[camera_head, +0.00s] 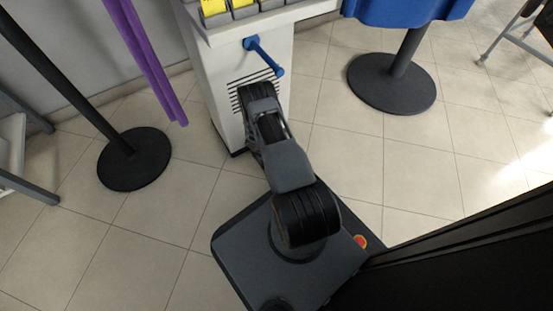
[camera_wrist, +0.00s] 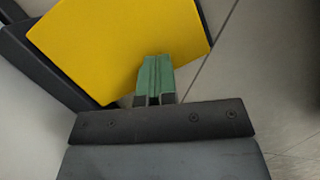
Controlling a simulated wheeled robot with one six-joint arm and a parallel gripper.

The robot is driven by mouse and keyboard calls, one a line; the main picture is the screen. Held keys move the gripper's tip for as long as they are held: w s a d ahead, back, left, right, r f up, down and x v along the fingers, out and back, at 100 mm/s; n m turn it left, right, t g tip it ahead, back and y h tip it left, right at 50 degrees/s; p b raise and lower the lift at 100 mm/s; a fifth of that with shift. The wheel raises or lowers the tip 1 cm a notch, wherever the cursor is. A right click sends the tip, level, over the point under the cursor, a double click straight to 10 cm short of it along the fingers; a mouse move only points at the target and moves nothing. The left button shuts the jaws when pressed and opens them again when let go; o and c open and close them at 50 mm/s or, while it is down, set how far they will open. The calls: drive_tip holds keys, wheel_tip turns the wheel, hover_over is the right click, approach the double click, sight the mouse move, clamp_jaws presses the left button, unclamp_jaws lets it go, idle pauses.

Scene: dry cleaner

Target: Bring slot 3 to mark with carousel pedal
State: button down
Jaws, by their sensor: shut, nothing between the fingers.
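A flat yellow plate (camera_wrist: 110,38) with dark edges fills the upper left of the wrist view; it looks like the carousel pedal. My gripper (camera_wrist: 155,60) is shut and empty, its green fingertips pressed together. The tips overlap the lower right part of the plate in the picture; I cannot tell whether they touch it. In the head view my arm hides the gripper and the plate, low in front of the white cabinet (camera_head: 210,62). Grey slots (camera_head: 243,9), some with yellow faces, show at the top edge of that view. Slot numbers and the mark cannot be made out.
A blue crank handle (camera_head: 265,56) sticks out of the cabinet front above a dark vent. Round black stand bases stand left (camera_head: 134,159) and right (camera_head: 392,84). A purple strip (camera_head: 150,65) hangs at left. Tiled floor (camera_head: 340,150) is clear right of the arm.

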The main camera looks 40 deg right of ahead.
drive_tip(key=p+v, duration=0.6)
drive_tip(key=v, duration=0.7)
drive_tip(key=shift+a+r, duration=0.15)
drive_tip(key=shift+r, duration=0.25)
